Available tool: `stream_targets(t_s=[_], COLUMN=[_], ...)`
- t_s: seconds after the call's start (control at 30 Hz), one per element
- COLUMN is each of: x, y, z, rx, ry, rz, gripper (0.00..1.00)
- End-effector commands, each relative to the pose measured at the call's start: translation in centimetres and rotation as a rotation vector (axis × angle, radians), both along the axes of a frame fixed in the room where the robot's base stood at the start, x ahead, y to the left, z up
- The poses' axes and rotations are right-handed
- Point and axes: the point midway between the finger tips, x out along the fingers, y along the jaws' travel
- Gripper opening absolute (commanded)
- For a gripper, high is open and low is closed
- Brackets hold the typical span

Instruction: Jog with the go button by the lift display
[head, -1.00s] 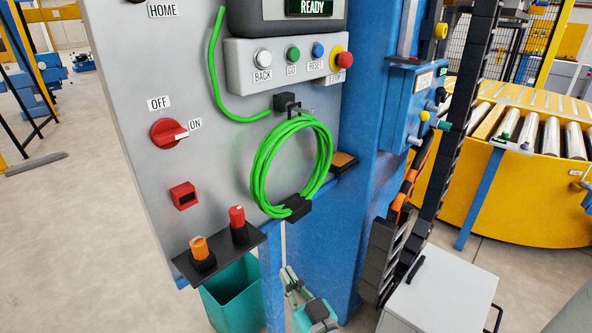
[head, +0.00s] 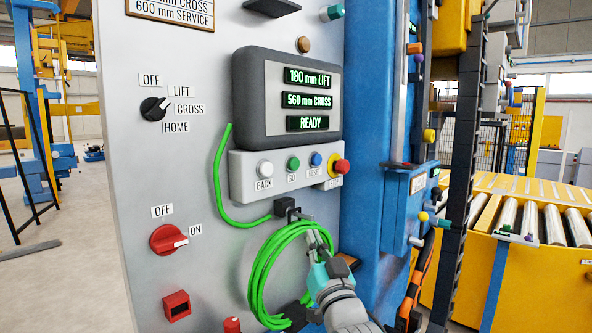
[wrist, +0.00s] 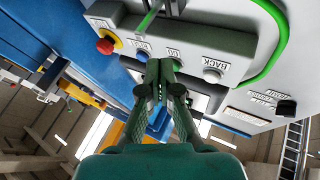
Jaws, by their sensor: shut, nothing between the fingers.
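The dark display unit (head: 290,100) reads 180 mm LIFT, 560 mm CROSS and READY. Below it, a light grey button box (head: 243,182) carries the green GO button (head: 293,163), between the white BACK button (head: 265,168) and the blue RESET button (head: 316,159). A red STOP button (head: 342,167) is at its right end. My gripper (head: 318,238) is shut and empty, below the box and in front of the green cable coil. In the wrist view my fingertips (wrist: 164,66) overlap the area by the GO label, largely hiding that button. Contact is not visible.
The green cable coil (head: 257,265) hangs from a black hook (head: 287,207) just under the box. A black selector knob (head: 153,109) and a red OFF/ON switch (head: 168,239), turned to ON, sit left. A blue column (head: 375,120) stands right.

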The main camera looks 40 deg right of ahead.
Motion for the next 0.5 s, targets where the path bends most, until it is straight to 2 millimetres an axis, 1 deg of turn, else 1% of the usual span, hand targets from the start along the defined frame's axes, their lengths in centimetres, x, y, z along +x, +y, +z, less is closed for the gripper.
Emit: stream_targets(t_s=[0.03,0.2,0.3,0.4,0.5], x=[-0.2,-0.9,-1.5,-2.0,-2.4], y=[-0.7,-2.7,-3.5,-4.2,-4.5], z=[1.9,7.0,9.6,11.5,12.9], rx=[-0.008,-0.017,-0.022,-0.026,-0.029], ry=[-0.021,-0.068,-0.091,-0.108,-0.119], rz=[-0.012,-0.045,-0.059,-0.072,-0.080], gripper=[0.00,0.00,0.00,0.00,0.00])
